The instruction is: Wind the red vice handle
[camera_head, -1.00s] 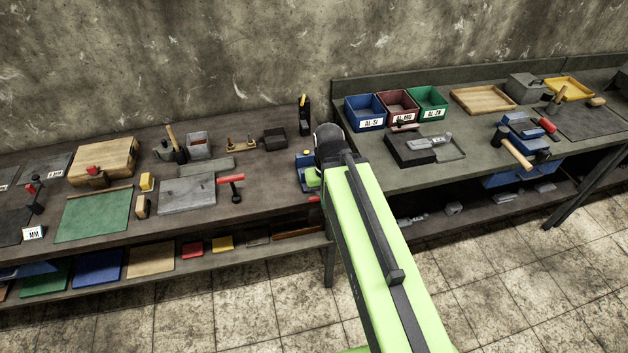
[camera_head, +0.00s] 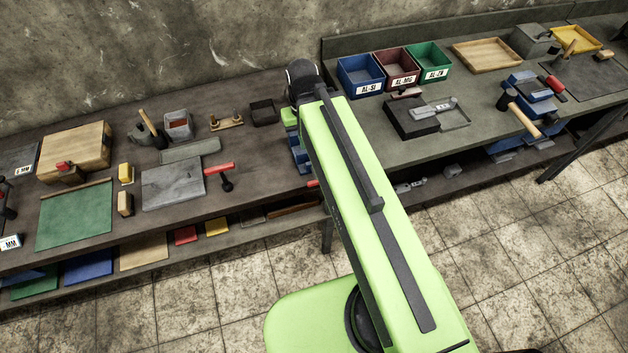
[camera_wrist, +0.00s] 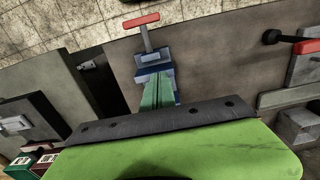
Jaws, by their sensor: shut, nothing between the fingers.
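The blue vice (camera_wrist: 154,66) sits at the table's front edge, with its red handle bar (camera_wrist: 140,21) on a grey screw sticking out past that edge. In the head view the vice (camera_head: 300,157) is mostly hidden by my green arm, and only a bit of its red handle (camera_head: 313,183) shows below. My gripper (camera_wrist: 160,74) has its green fingers shut together and empty, over the vice body in the wrist view, apart from the red handle. I cannot tell whether the fingers touch the vice. In the head view the fingertips are hidden.
A red-handled tool (camera_head: 219,168) lies left of the vice beside a grey slab (camera_head: 172,186). On the right bench stand blue (camera_head: 361,91), dark red and green bins and a dark block (camera_head: 410,122). A lower shelf runs under the table. The tiled floor in front is clear.

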